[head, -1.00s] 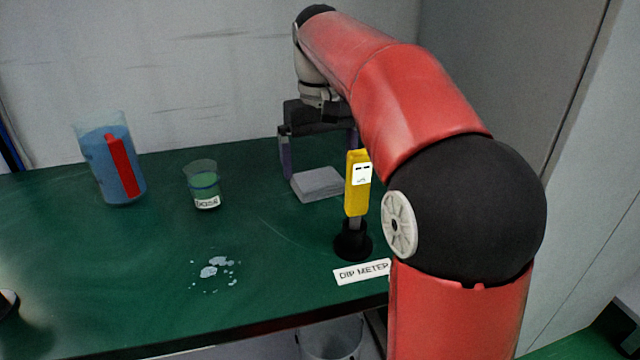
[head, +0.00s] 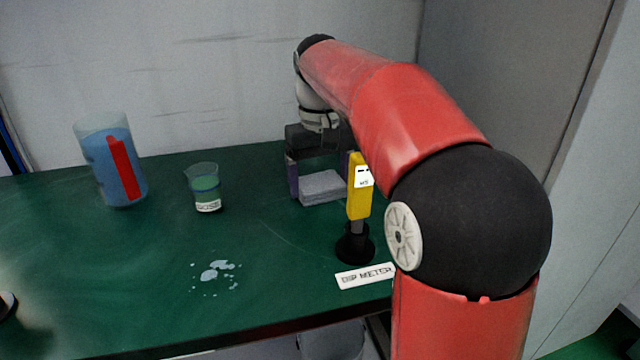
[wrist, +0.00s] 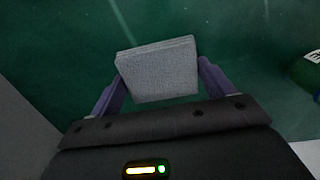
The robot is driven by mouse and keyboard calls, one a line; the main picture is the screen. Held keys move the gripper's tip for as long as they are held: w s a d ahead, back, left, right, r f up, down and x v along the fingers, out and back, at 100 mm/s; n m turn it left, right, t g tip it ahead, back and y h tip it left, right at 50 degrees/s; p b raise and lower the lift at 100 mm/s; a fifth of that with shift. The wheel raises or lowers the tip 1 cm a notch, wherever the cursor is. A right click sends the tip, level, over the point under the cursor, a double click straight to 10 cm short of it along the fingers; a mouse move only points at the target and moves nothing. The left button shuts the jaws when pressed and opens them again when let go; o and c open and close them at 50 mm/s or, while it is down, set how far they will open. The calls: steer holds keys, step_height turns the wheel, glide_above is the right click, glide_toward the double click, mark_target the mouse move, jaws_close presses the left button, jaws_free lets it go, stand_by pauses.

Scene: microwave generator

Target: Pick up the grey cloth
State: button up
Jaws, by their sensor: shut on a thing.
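The grey cloth (head: 324,187) is a folded light-grey block at the back right of the green table, behind the yellow meter. My gripper (head: 321,186) is at the cloth, with one finger at its left side and the other partly hidden behind the meter. In the wrist view the cloth (wrist: 160,70) lies between the two purple fingers of my gripper (wrist: 158,84), which are closed on its sides. I cannot tell whether the cloth is clear of the table.
A yellow meter (head: 359,190) stands upright in a black holder (head: 355,246) just in front of the cloth, by a "DIP METER" label (head: 365,275). A pale spill (head: 214,271) lies on the table (head: 120,270).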

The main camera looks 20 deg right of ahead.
mark_target(320, 182)
step_height(320, 182, up, 10)
steer(key=p, duration=0.2)
